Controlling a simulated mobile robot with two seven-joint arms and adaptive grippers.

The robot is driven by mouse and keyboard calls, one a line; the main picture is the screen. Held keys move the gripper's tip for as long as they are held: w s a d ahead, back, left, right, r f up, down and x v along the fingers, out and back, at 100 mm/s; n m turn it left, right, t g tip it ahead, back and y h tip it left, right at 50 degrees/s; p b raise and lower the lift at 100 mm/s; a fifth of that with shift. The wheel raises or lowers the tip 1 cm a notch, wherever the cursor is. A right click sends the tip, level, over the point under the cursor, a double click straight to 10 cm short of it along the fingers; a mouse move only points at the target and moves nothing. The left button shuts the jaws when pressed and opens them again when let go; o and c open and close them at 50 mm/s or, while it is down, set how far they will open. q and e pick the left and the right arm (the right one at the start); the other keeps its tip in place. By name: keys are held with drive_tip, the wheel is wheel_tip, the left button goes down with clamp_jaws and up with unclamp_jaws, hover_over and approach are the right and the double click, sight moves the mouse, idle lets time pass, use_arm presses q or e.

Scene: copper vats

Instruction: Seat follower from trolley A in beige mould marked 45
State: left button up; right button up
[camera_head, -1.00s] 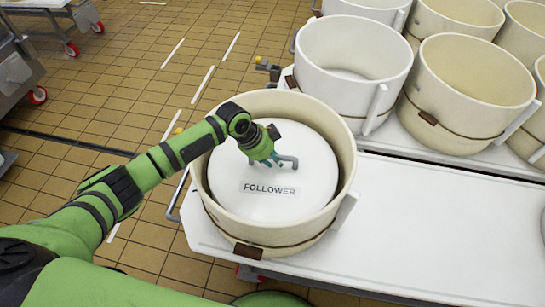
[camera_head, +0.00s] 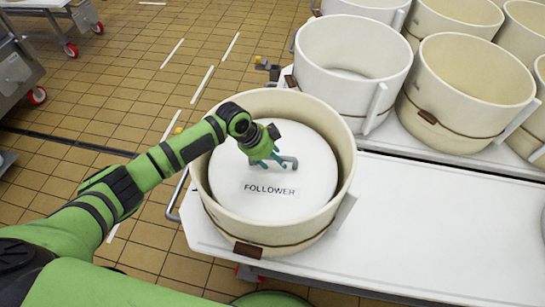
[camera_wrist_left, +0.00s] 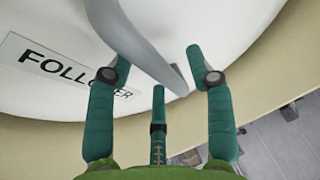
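The follower (camera_head: 271,203), a white round disc labelled FOLLOWER, sits level inside a beige mould (camera_head: 223,221), its top a little below the rim. The mould stands at the left end of a white table; no number shows on it. The follower's grey handle (camera_head: 291,162) rises from its top. My left gripper (camera_head: 271,163) is at the handle. In the left wrist view, its fingers (camera_wrist_left: 160,77) are spread apart, with the handle bar (camera_wrist_left: 140,45) passing between the tips without being gripped. My right gripper is not in view.
Several other beige and white moulds stand behind and to the right, including an open white mould (camera_head: 352,90) and a beige one (camera_head: 466,135). The white table top (camera_head: 440,215) right of the mould is clear. Tiled floor lies to the left, with wheeled metal frames (camera_head: 15,70) beyond.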

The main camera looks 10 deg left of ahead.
use_arm(q)
drive_tip(key=shift+s+a+f, duration=0.1)
drive_tip(key=shift+s+f, duration=0.05)
drive_tip(key=shift+f, duration=0.1)
drive_tip(key=shift+r, duration=0.1)
drive_tip(key=v, duration=1.2)
drive_tip(key=shift+r, duration=0.15)
